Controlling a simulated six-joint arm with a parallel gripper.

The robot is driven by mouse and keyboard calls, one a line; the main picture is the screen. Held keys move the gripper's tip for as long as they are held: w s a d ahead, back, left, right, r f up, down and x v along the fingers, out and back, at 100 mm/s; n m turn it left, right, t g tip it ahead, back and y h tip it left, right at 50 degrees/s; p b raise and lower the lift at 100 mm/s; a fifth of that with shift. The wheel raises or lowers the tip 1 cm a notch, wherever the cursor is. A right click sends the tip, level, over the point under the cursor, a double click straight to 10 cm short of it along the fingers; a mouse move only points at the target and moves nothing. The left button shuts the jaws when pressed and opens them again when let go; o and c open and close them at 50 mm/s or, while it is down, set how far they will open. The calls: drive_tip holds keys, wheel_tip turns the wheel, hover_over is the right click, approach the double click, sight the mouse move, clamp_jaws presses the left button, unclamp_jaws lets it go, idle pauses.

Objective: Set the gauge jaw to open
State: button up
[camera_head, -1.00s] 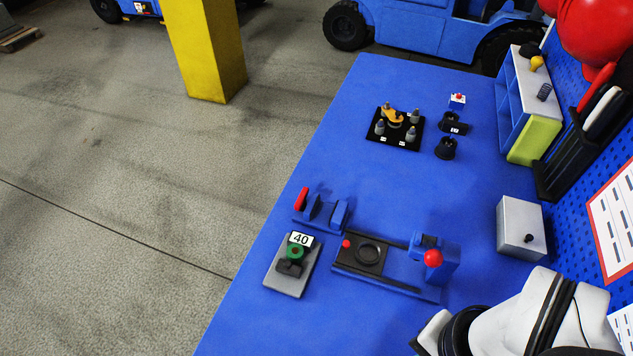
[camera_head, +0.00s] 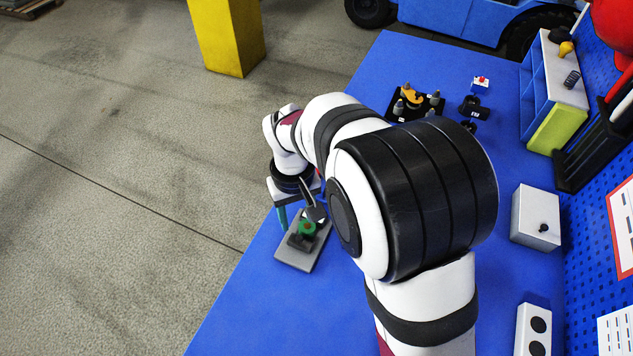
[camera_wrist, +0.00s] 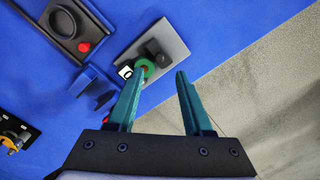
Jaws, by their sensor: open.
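A blue two-part jaw (camera_wrist: 96,88) stands on the blue bench in the wrist view, left of my gripper. I take it for the gauge jaw; the arm hides it in the head view. Its red handle is hidden, so I cannot tell its setting. My gripper (camera_wrist: 158,76) is open and empty, with two teal fingers spread apart. In the head view my gripper (camera_head: 299,217) is above the bench's left edge, by a grey plate (camera_head: 296,256). That plate carries a green ring (camera_head: 307,228), also seen in the wrist view (camera_wrist: 146,67), and a black block (camera_wrist: 156,50).
A black ring fixture (camera_wrist: 66,20) with a red knob (camera_wrist: 84,47) lies beyond the jaw. A black peg board (camera_head: 434,105) stands farther back. A grey box (camera_head: 536,217) and a shelf unit (camera_head: 555,85) stand at right. The bench's front left is clear.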

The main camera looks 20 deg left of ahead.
sight(300, 238)
wheel_tip(300, 238, down, 7)
drive_tip(key=shift+r, duration=0.1)
clamp_jaws()
idle(0.3)
idle(1.2)
